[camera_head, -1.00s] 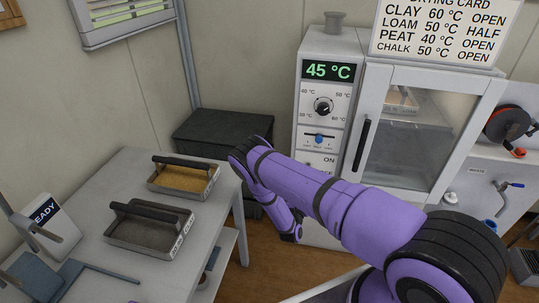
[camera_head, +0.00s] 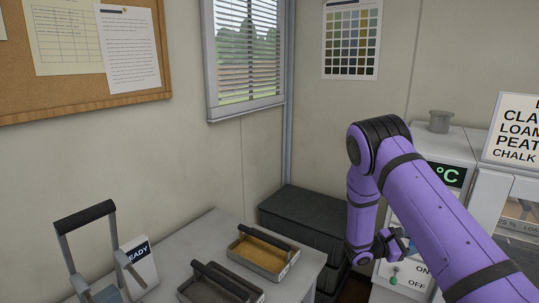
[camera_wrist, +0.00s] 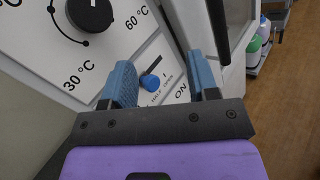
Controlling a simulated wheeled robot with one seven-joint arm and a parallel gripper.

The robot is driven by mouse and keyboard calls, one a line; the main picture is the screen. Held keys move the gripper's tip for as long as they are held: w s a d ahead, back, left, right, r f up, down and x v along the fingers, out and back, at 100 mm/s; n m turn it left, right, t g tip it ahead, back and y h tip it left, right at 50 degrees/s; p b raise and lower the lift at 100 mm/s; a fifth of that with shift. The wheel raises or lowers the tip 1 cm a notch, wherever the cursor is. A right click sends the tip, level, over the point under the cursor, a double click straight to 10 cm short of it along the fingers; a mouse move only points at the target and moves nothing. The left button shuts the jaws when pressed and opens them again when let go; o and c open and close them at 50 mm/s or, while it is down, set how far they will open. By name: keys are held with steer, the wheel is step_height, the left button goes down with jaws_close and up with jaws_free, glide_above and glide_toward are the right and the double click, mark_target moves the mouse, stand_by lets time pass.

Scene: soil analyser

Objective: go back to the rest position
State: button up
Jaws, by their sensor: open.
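My gripper (camera_wrist: 160,65) is open, its two blue fingers apart and nothing between them. In the wrist view it is in front of the drying oven's control panel (camera_wrist: 150,48), with the blue vent slider (camera_wrist: 150,82) seen between the fingers and the black temperature knob (camera_wrist: 90,14) up and left. In the head view my purple arm is bent, elbow up, forearm hanging down before the oven (camera_head: 458,150). The gripper (camera_head: 402,243) is partly hidden there, just above the green-tipped ON/OFF switch (camera_head: 394,280). The arm hides much of the panel and part of the temperature display (camera_head: 448,177).
A tray of tan soil (camera_head: 263,262) and a tray of dark soil (camera_head: 213,295) stand on the grey table (camera_head: 208,235). A dark chest (camera_head: 305,218) is in the corner. A READY stand (camera_head: 138,262) is at the left. The oven's glass door (camera_head: 515,235) is at the right edge.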

steer(key=s+a+r+m+g+y, duration=0.1)
steer(key=s+r+m+g+y, duration=0.3)
steer(key=s+r, duration=0.55)
steer(key=s+a+r+m+g+y, duration=0.15)
steer(key=s+r+m+y, duration=0.4)
steer(key=r, duration=0.85)
steer(key=s+a+r+m+t+y, duration=0.2)
steer(key=s+a+r+y, duration=0.1)
steer(key=s, duration=0.4)
steer(key=s+a+r+m+t+y, duration=0.2)
steer(key=s+a+r, duration=0.3)
steer(key=s, duration=0.3)
steer(key=s+a+r+m+t+y, duration=0.2)
steer(key=s+a+r+t+y, duration=0.2)
steer(key=s, duration=0.3)
steer(key=shift+s, duration=0.3)
steer(key=shift+a+r+m+t, duration=0.1)
steer(key=shift+m+t, duration=0.15)
